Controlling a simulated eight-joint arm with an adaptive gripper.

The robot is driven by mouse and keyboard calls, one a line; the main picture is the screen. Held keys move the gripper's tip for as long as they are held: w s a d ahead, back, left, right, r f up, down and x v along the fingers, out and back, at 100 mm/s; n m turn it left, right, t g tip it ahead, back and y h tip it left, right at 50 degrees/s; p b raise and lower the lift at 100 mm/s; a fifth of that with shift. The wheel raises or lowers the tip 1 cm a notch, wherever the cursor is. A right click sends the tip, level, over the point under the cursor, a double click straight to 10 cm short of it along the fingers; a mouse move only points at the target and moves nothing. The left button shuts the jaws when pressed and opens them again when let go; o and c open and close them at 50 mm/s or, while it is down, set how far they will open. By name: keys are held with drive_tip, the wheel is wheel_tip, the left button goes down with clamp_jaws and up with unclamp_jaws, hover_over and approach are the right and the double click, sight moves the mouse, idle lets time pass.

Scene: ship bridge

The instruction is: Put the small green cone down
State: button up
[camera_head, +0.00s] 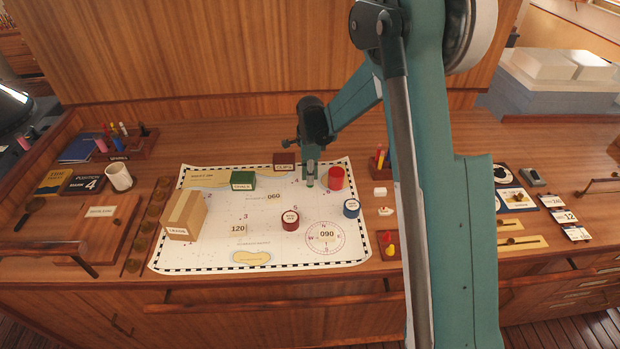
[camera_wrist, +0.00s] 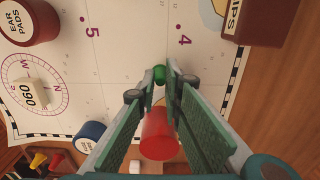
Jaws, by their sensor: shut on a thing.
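The small green cone (camera_wrist: 159,74) shows as a rounded green bit between my fingertips in the wrist view. My gripper (camera_wrist: 162,76) is shut on it. In the head view my gripper (camera_head: 310,180) hangs over the upper right of the white chart (camera_head: 220,215), just left of a red cylinder (camera_head: 335,178). The cone cannot be made out there. The red cylinder also shows between my finger pads in the wrist view (camera_wrist: 159,135). I cannot tell whether the cone touches the chart.
A green box (camera_head: 243,181), a tan box (camera_head: 185,214), a dark red CLIPS box (camera_head: 284,161), a round red tin (camera_head: 290,220) and a blue tin (camera_head: 351,208) stand on or beside the chart. Number blocks 060 and 120 (camera_head: 238,229) lie there. The chart's lower middle is clear.

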drive_tip(key=shift+f, duration=0.3)
drive_tip(key=shift+f, duration=0.15)
drive_tip(key=o, duration=0.8)
drive_tip(key=shift+c, duration=0.2)
wheel_tip(320, 180, up, 12)
idle(0.4)
idle(0.6)
drive_tip(key=shift+r, duration=0.2)
